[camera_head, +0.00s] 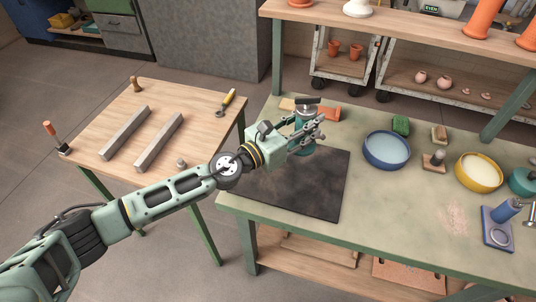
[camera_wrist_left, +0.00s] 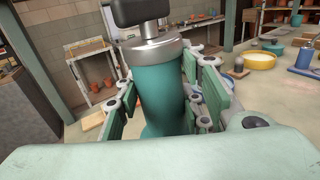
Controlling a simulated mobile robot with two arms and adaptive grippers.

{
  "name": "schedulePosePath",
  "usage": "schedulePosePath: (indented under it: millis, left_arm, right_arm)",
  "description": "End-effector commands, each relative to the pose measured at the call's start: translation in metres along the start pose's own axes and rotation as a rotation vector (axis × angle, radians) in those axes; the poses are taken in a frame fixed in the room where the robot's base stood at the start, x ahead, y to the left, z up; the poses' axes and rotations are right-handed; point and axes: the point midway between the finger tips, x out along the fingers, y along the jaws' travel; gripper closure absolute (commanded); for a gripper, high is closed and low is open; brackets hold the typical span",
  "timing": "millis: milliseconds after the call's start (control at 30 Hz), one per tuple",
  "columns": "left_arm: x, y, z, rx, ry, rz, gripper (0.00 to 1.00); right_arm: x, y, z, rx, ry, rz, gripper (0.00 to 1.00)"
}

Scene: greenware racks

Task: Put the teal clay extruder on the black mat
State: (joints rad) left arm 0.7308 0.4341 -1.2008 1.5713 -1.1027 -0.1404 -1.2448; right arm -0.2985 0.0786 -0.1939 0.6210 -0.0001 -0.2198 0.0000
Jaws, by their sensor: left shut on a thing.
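The teal clay extruder (camera_head: 300,137) is a teal cylinder with a grey collar and a dark handle on top. It stands upright between the fingers of my left gripper (camera_head: 305,134), which is shut on it. In the left wrist view the extruder (camera_wrist_left: 158,92) fills the middle, with green finger pads on both sides. The black mat (camera_head: 305,188) lies on the green worktable, partly hidden by my left arm. The extruder shows at the mat's far edge; I cannot tell whether its base touches anything. My right gripper is not in view.
On the worktable (camera_head: 400,225), a blue bowl (camera_head: 387,151), a green block (camera_head: 401,125), a yellow bowl (camera_head: 479,172) and a blue tool on a blue tray (camera_head: 497,229) stand right of the mat. Terracotta pieces (camera_head: 327,113) lie behind the extruder. A wooden table (camera_head: 160,110) stands left.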

Motion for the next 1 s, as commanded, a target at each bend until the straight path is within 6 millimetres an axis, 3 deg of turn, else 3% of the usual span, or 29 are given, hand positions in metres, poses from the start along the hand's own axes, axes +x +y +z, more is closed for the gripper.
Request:
schedulePosePath:
  millis: [33, 100, 400, 567, 800, 1000]
  left_arm:
    - [-0.009, 0.010, -0.018, -0.003, 0.001, 0.006, 1.00]
    - [-0.021, 0.021, -0.028, -0.003, 0.001, 0.006, 1.00]
    - [-0.056, 0.058, -0.054, -0.002, -0.001, 0.003, 1.00]
    - [-0.062, 0.063, -0.059, -0.001, -0.002, 0.001, 1.00]
    - [-0.061, 0.062, -0.092, -0.005, -0.002, 0.001, 1.00]
    - [-0.062, 0.062, -0.095, 0.001, -0.003, 0.000, 1.00]
  right_arm:
    - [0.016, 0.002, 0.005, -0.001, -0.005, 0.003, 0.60]
    - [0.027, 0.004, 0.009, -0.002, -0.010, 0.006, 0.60]
    - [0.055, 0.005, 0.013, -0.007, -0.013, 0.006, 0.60]
    - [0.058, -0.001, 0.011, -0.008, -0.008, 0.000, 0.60]
    - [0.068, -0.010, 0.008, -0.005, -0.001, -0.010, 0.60]
    - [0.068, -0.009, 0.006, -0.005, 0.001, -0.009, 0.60]
